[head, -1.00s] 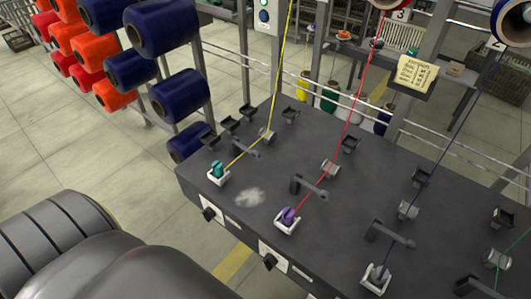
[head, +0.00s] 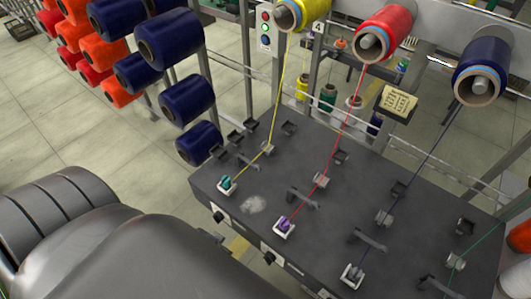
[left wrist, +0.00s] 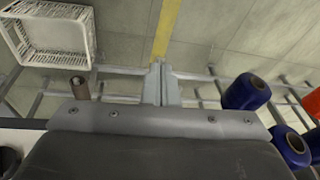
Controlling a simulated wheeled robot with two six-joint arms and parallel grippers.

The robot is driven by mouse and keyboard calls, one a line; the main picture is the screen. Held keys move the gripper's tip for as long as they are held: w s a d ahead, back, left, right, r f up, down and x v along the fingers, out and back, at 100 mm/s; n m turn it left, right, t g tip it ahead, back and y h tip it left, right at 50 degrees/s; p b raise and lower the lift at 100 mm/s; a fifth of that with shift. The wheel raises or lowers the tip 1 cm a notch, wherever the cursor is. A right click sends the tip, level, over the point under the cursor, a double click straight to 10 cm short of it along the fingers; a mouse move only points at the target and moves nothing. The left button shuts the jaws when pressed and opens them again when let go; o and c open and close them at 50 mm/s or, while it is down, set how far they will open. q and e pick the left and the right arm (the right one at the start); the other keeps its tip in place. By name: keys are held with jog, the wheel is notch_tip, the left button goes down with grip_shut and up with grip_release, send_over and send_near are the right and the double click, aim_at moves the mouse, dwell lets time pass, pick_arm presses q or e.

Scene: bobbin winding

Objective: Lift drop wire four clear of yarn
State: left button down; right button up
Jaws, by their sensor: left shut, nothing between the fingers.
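Four dark drop wires sit in a row on the dark table. The fourth drop wire (head: 440,286) is at the lower right edge in the head view, near the green yarn (head: 484,236); its exact contact with the yarn is too small to tell. The green yarn runs through a grey guide (head: 456,262) and leaves the picture at the right. My left gripper (left wrist: 161,68) shows in the left wrist view, shut and empty, above the floor and metal rails, away from the drop wires. My right gripper is in neither view.
Yellow (head: 289,14), red (head: 385,33) and navy (head: 482,72) bobbins hang above the table (head: 240,178). A rack of navy spools (head: 170,42) stands left. A white crate (left wrist: 52,38) and a small brown spool (left wrist: 80,88) show in the left wrist view.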

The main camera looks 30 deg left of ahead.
pick_arm(q)
notch_tip(320, 180, up, 19)
jog(key=w+m+p, duration=0.1)
jog(key=w+p, duration=0.1)
jog(key=p, duration=0.3)
jog(key=w+m, duration=0.3)
jog(key=w+d+r+m+y+p, duration=0.1)
jog(key=w+m, duration=0.1)
jog(key=w, duration=0.1)
jog(key=w+d+r+m+p, duration=0.1)
jog(key=w+m, duration=0.2)
jog(key=shift+w+d+r+m+g+y, duration=0.2)
jog(key=shift+w+m+g+y, duration=0.1)
jog(key=shift+g+y, duration=0.1)
jog(key=w+d+r+m+y, duration=0.1)
jog(key=w+d+r+m, duration=0.1)
jog(key=w+m, duration=0.3)
jog(key=w+d+r+m+g, duration=0.1)
jog(key=w+d+r+m, duration=0.1)
jog(key=w+d+m, duration=0.1)
jog(key=shift+w+r+m+g+y+p, duration=0.3)
jog(key=shift+w+r+m+y+p, duration=0.15)
jog(key=shift+w+m, duration=0.6)
jog(key=shift+w, duration=0.15)
